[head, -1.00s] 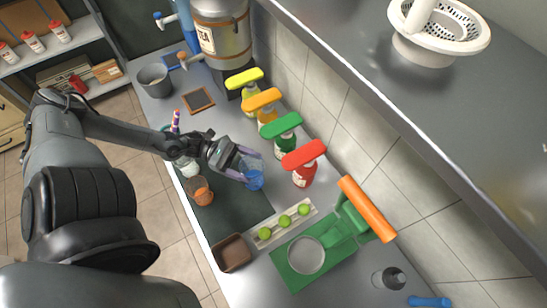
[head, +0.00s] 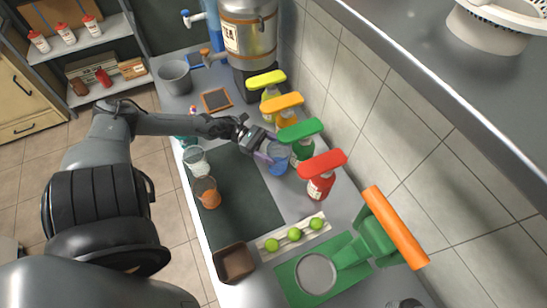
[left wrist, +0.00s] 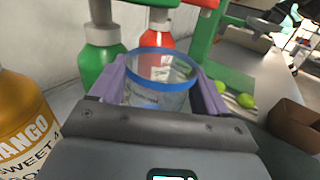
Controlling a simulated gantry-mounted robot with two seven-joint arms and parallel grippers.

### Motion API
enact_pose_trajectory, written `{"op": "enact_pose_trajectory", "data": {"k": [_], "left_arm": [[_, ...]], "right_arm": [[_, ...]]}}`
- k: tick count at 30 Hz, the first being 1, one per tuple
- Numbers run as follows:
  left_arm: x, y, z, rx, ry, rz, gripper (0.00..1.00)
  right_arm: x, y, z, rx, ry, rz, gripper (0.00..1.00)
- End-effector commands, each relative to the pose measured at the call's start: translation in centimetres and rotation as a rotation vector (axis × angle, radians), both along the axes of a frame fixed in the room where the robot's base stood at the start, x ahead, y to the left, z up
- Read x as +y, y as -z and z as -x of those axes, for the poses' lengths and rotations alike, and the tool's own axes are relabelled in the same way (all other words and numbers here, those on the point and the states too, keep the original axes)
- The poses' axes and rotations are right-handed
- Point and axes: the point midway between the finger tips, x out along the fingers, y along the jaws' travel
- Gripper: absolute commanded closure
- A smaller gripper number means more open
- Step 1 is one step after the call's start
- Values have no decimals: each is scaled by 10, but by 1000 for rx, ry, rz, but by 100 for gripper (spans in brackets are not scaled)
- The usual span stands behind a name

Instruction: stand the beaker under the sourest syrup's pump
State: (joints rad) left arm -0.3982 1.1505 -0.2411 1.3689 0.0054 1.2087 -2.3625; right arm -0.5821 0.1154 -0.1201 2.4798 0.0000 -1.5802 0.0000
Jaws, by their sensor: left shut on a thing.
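My left gripper (head: 265,152) is shut on the clear beaker (head: 278,160), which has a blue rim. The beaker (left wrist: 160,85) is between the purple fingers in the left wrist view. It is held close in front of the green-pump bottle (head: 302,150); I cannot tell whether it touches the counter. The other pump bottles in the row are yellow (head: 267,80), orange (head: 283,101) and red (head: 320,184). In the left wrist view the orange bottle (left wrist: 18,115) reads "MANGO" and "SWEET 4"; its lower line is cut off. My right gripper is out of view.
A dark mat (head: 245,190) lies left of the bottles, with a glass (head: 196,160) and an orange cup (head: 207,193) along its left side. Nearer are a tray of limes (head: 270,246), a brown box (head: 233,263) and a green press (head: 335,262). A tiled wall stands right.

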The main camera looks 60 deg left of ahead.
Motion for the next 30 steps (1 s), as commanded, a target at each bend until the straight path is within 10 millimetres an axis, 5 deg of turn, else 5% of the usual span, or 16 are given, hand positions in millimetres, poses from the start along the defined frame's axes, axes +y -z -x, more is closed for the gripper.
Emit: {"op": "enact_pose_trajectory", "data": {"k": [12,26,27,30], "left_arm": [[1,38,-1,-2,-1,0,56],[0,44,0,-1,0,-1,56],[0,43,0,0,0,-1,19],[0,43,0,1,0,-1,4]], "right_arm": [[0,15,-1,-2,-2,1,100],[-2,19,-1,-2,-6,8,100],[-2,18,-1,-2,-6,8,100],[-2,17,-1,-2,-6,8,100]]}}
